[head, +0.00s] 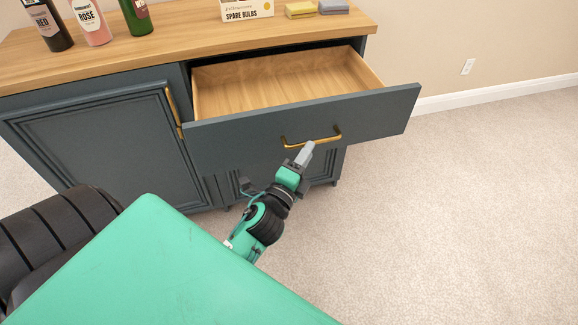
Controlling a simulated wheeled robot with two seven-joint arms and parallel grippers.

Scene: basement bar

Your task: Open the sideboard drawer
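The sideboard (70,130) is dark blue-grey with a light wood top. Its drawer (300,122) at the upper right stands well pulled out, and its bare wooden inside shows empty. A brass bar handle (322,138) is on the drawer front. My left gripper (309,146) reaches up from below, its grey fingertips at the handle's lower edge. They look close together; whether they grip the bar or only touch it cannot be made out. My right gripper is not in view.
Several bottles (92,22) stand on the sideboard top at the left. A spare bulbs box (246,9), a yellow sponge (300,9) and a grey one (333,6) stand at the back. Carpet (480,210) at the right is clear.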

